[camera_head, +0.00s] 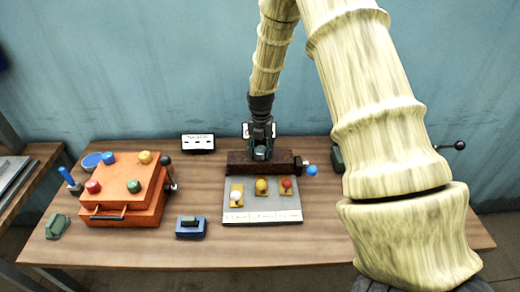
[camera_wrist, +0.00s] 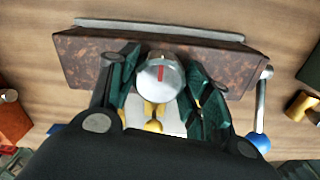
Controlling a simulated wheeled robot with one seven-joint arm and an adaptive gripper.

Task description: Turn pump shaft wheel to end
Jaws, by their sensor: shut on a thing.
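The pump is a dark reddish-brown block (camera_head: 238,168) at the back middle of the table; it also shows in the wrist view (camera_wrist: 85,60). A silver round wheel (camera_wrist: 159,75) with a red mark sits at its front face, between the green finger pads. The red mark stands nearly upright in the wrist view. My gripper (camera_head: 260,152) reaches down to the block and is shut on this wheel. In the head view my gripper hides the wheel. A lever with a blue ball (camera_head: 311,171) sticks out at the block's right end.
A grey board (camera_head: 262,213) with white, yellow and red knobs lies in front of the block. An orange box (camera_head: 125,205) with coloured caps stands left. A blue device (camera_head: 191,228) and a small white-faced box (camera_head: 198,143) are nearby. The front right of the table is partly hidden by my arm.

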